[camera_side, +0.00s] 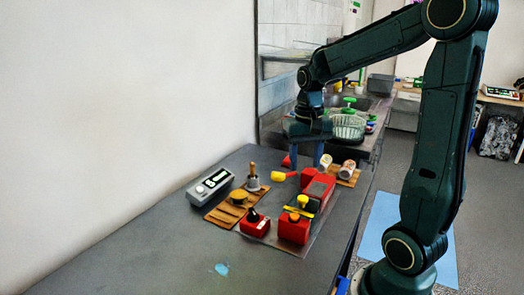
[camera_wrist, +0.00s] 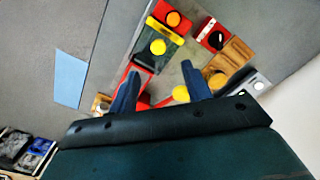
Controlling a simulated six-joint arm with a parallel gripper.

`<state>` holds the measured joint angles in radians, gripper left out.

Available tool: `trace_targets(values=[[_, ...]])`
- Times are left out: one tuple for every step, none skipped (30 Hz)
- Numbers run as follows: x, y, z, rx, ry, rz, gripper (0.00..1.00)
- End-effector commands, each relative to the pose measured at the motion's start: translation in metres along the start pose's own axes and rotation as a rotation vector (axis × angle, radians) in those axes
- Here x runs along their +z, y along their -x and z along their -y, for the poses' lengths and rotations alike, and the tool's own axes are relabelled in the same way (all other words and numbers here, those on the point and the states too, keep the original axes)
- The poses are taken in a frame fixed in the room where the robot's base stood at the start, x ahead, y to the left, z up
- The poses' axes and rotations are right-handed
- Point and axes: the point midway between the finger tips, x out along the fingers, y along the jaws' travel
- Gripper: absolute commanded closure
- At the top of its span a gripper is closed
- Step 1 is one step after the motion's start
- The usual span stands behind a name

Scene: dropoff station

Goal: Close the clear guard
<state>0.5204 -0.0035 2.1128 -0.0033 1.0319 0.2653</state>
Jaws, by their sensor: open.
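What looks like the clear guard (camera_side: 300,212) is a see-through dark panel with a yellow edge strip, between a red box with an orange button and a longer red block. In the wrist view its yellow strip (camera_wrist: 165,29) crosses near the top, with a round yellow knob (camera_wrist: 158,47) beside it. I cannot tell the guard's angle clearly. My gripper (camera_side: 307,157) points down, behind and above the red block (camera_side: 318,187). In the wrist view my gripper (camera_wrist: 160,71) has its fingers spread with nothing held between them, short of the yellow knob.
A red switch box (camera_side: 255,222), a wooden tray (camera_side: 225,215), a grey display unit (camera_side: 210,187) and a wooden-handled bell (camera_side: 253,178) stand left of the guard. A yellow-ended part (camera_side: 283,176) lies near my fingers. The front of the counter (camera_side: 150,255) is mostly clear.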

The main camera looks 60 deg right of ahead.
Motion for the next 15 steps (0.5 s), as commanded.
trace_targets(values=[[0.000, 0.008, 0.000, -0.001, 0.000, -0.004, 0.51], [-0.001, 0.011, 0.000, -0.001, 0.000, -0.004, 0.51], [-0.001, 0.016, 0.000, -0.001, 0.000, -0.003, 0.51], [-0.001, 0.019, 0.000, -0.001, 0.000, -0.003, 0.51], [-0.001, 0.021, 0.000, -0.001, 0.000, -0.003, 0.51], [0.000, 0.024, 0.000, -0.001, 0.001, -0.001, 0.51], [0.000, 0.026, 0.000, -0.001, 0.001, -0.001, 0.51], [0.000, 0.028, 0.000, -0.001, 0.001, -0.002, 0.51], [0.000, 0.029, 0.000, -0.001, 0.001, -0.002, 0.51], [0.000, 0.030, 0.000, -0.001, 0.001, -0.001, 0.51], [0.000, 0.031, 0.000, -0.001, 0.001, -0.001, 0.51], [0.000, 0.031, 0.000, -0.001, 0.001, 0.000, 0.51], [0.000, 0.032, 0.000, -0.001, 0.001, 0.000, 0.51], [0.000, 0.032, 0.000, -0.001, 0.001, 0.000, 0.51], [0.000, 0.032, 0.000, -0.001, 0.001, 0.000, 0.51]])
